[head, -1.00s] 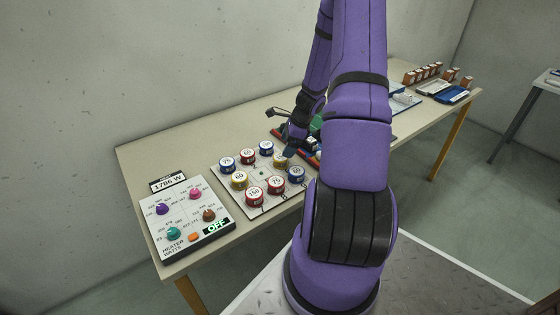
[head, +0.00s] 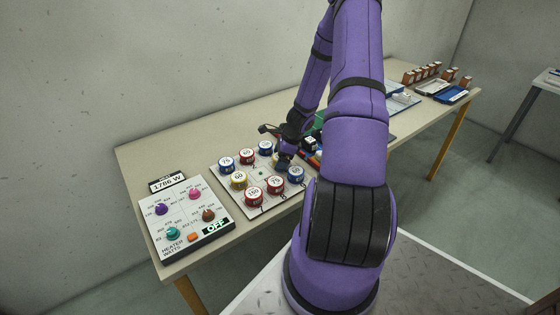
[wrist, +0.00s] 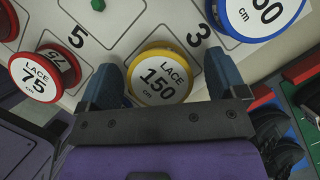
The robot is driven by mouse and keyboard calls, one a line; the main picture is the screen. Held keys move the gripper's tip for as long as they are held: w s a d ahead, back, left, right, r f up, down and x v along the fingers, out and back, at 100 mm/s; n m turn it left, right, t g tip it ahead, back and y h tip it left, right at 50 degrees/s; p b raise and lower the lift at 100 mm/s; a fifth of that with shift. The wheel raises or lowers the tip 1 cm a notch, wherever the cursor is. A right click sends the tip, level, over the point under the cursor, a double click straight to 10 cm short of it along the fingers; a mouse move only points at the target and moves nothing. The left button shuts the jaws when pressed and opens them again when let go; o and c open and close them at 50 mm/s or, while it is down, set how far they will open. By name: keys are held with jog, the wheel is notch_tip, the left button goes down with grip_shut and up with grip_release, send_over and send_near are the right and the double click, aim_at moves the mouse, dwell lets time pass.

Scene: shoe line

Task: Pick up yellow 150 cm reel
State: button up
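The yellow reel (wrist: 160,76), with a white face marked LACE 150 cm, sits on the numbered white board (head: 225,191) between the printed 5 and 3. In the wrist view my gripper (wrist: 168,80) is open, with one blue-grey finger on each side of the reel. Narrow gaps seem to show beside the reel; I cannot tell whether either finger touches it. In the head view my gripper (head: 283,158) is down at the board's back right part and hides most of this reel.
A blue reel (wrist: 262,14) and a red 75 cm reel (wrist: 35,76) stand close by. Another yellow reel (head: 238,180), marked 60, stands at the board's left. The heater panel (head: 195,222) is left of the board. Coloured bins (head: 316,150) are right of my gripper.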

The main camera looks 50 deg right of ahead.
jog(key=c, duration=1)
jog(key=shift+o, duration=0.2)
jog(key=shift+r, duration=0.15)
